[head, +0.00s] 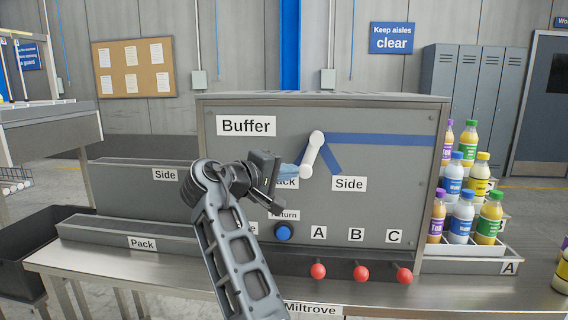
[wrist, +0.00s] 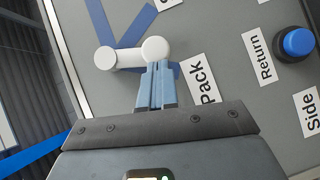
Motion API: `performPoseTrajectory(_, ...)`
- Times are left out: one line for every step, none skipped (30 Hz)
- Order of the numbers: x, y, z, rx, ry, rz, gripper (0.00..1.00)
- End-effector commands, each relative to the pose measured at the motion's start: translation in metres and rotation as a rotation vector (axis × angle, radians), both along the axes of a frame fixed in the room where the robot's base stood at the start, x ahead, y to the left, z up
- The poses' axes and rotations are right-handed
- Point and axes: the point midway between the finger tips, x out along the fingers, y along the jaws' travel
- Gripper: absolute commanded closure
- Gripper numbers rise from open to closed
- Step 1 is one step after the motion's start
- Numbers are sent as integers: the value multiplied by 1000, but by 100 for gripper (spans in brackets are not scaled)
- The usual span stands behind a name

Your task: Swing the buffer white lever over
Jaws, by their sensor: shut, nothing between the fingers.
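The white lever (head: 311,154) is on the grey front of the buffer machine (head: 400,190). Its upper end is at the fork of the blue stripes; its lower end points down and slightly left, close to the Pack branch. My gripper (head: 290,172) is shut and empty, just left of the lever's lower end, and partly covers the Pack label (head: 287,184). In the wrist view the blue fingertips (wrist: 157,78) are together right beside the lever's round knob (wrist: 155,50). I cannot tell whether they touch it.
The Side label (head: 349,184) is right of the lever. A blue Return button (head: 284,232) and several red knobs, one being (head: 361,273), are below. Bottles (head: 461,217) stand at the right. Pack and Side lanes (head: 140,243) extend left.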

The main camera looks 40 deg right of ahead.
Motion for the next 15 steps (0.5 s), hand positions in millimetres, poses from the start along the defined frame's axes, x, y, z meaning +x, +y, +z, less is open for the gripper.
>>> performPoseTrajectory(-3,-3,0,-25,36,-3,100)
performPoseTrajectory(-5,-4,-2,-41,57,-2,100)
performPoseTrajectory(-7,-6,-4,-64,88,-1,100)
performPoseTrajectory(-8,-7,-6,-83,110,-2,100)
performPoseTrajectory(-10,-9,-8,-100,133,-2,100)
performPoseTrajectory(-12,-10,-9,-124,163,-2,100)
performPoseTrajectory(-14,-11,-11,-142,187,-2,100)
performPoseTrajectory(-16,-13,-12,-158,208,-2,100)
performPoseTrajectory(-18,-15,-14,-182,238,-2,100)
performPoseTrajectory(-20,-16,-15,-199,261,-2,100)
performPoseTrajectory(-22,-17,-16,-216,283,-2,100)
performPoseTrajectory(-24,-19,-18,-240,312,-1,100)
performPoseTrajectory(-26,-21,-19,-256,333,-2,100)
performPoseTrajectory(-28,-22,-20,-273,355,-2,100)
performPoseTrajectory(-30,-24,-21,-294,381,-1,100)
